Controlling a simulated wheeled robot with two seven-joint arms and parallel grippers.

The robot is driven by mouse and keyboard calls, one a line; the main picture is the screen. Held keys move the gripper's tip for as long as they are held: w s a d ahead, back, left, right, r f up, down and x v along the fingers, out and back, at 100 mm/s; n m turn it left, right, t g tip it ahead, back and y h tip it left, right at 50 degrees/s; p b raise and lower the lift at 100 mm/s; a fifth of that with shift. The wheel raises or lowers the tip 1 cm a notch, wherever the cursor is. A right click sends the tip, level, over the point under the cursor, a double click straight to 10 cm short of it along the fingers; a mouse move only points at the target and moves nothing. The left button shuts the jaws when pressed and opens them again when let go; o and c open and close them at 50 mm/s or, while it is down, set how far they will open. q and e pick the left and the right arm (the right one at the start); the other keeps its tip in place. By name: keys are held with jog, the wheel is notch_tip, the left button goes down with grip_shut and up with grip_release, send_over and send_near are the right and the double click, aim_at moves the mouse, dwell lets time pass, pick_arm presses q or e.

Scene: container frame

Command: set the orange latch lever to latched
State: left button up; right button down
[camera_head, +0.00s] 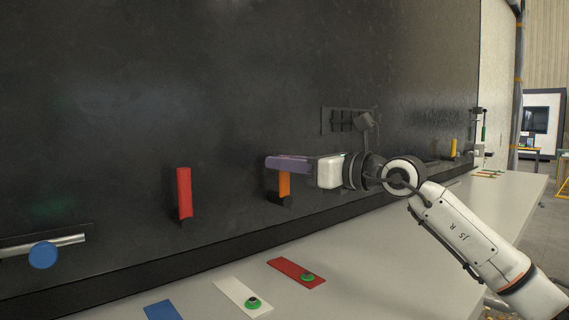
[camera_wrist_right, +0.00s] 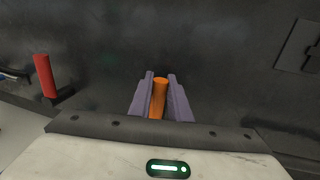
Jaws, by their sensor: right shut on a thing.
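The orange latch lever (camera_head: 284,184) stands upright from a dark pivot on the black panel (camera_head: 120,120). Its upper part is hidden behind my right gripper (camera_head: 272,164) in the head view. In the right wrist view, the orange lever (camera_wrist_right: 159,97) lies between the two purple fingers of my right gripper (camera_wrist_right: 160,84), which is shut on it. My right arm reaches in from the right. My left gripper is in neither view.
A red lever (camera_head: 184,193) stands upright to the left, and a blue knob (camera_head: 43,255) on a metal bar is farther left. A yellow lever (camera_head: 453,148) is far right. Red (camera_head: 296,273), white (camera_head: 240,297) and blue (camera_head: 160,310) plates lie on the pale ledge below. A slotted fixture (camera_head: 342,121) is above right.

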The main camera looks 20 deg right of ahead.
jog(key=shift+d+f, duration=0.1)
jog(key=shift+w+d+m, duration=0.1)
jog(key=shift+m, duration=0.2)
jog(key=shift+w+d+f+m+t+b, duration=0.25)
jog(key=shift+d+m, duration=0.4)
jog(key=shift+m, duration=0.45)
jog(key=shift+w+d+f+m+t+b, duration=0.2)
jog(key=shift+d+m, duration=0.45)
jog(key=shift+m, duration=0.45)
jog(key=shift+w+d+f+m+t+b, duration=0.25)
jog(key=shift+d+m, duration=0.4)
jog(key=shift+m, duration=0.45)
jog(key=c, duration=1.6)
grip_release()
jog(key=shift+c, duration=0.2)
